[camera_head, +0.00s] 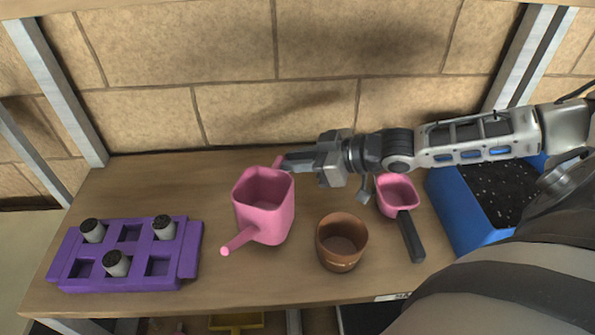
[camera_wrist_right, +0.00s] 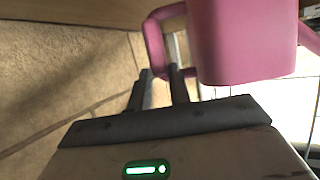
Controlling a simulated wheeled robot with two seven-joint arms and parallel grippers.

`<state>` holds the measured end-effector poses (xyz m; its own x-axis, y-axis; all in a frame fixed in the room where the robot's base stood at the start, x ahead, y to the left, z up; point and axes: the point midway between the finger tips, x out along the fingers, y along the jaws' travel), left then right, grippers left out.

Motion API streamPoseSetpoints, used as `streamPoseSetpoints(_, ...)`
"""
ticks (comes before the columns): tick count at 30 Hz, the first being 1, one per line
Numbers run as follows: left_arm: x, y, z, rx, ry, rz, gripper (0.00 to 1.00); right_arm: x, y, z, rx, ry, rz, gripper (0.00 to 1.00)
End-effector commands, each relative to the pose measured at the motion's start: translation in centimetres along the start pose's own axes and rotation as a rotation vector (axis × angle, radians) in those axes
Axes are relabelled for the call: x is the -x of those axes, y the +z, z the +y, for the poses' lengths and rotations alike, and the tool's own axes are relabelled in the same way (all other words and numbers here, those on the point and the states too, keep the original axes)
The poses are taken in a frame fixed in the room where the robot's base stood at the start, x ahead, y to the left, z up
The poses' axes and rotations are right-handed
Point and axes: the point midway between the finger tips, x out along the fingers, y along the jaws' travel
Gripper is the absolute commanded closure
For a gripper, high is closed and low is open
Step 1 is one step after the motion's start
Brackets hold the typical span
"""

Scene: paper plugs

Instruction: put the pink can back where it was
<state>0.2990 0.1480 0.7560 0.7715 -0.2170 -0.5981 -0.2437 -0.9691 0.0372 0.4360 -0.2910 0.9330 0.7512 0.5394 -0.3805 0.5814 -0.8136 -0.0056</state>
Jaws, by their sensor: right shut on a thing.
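The pink can (camera_head: 265,207) is a watering can, upright near the middle of the wooden table, its spout pointing to the lower left. My right gripper (camera_head: 286,163) reaches in from the right behind it and is shut on the can's handle. In the right wrist view the can (camera_wrist_right: 240,45) fills the upper right, and the gripper's two fingers (camera_wrist_right: 160,75) are at its handle loop. Whether the can's base touches the table is unclear. My left gripper is not in view.
A brown pot (camera_head: 341,242) stands right of the can. A pink scoop (camera_head: 397,194) with a dark handle lies beside a blue bin (camera_head: 460,208) of soil. A purple rack (camera_head: 128,252) holds 3 plugs at left. The table (camera_head: 180,180) is clear between rack and can.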

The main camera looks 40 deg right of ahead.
Motion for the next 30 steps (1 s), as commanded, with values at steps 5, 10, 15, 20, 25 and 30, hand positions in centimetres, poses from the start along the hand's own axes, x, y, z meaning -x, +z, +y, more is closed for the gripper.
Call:
streamPoseSetpoints(5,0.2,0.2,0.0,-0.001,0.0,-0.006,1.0,-0.9,1.9,0.2,-0.004,-0.004,0.0,1.0)
streamPoseSetpoints(10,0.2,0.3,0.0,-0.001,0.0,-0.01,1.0,-1.3,3.0,0.2,0.0,-0.004,0.002,1.0)
streamPoseSetpoints(15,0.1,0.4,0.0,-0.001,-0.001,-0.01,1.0,-1.3,3.0,0.2,0.001,-0.004,0.001,1.0)
streamPoseSetpoints(20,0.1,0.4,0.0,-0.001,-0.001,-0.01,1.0,-1.3,3.2,0.2,0.001,-0.003,-0.002,0.64)
streamPoseSetpoints(25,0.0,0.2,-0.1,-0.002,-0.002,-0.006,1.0,-1.3,3.2,0.2,0.001,-0.003,-0.002,0.59)
streamPoseSetpoints(30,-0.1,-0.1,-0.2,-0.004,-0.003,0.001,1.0,-1.2,3.1,0.2,0.002,-0.003,-0.003,0.59)
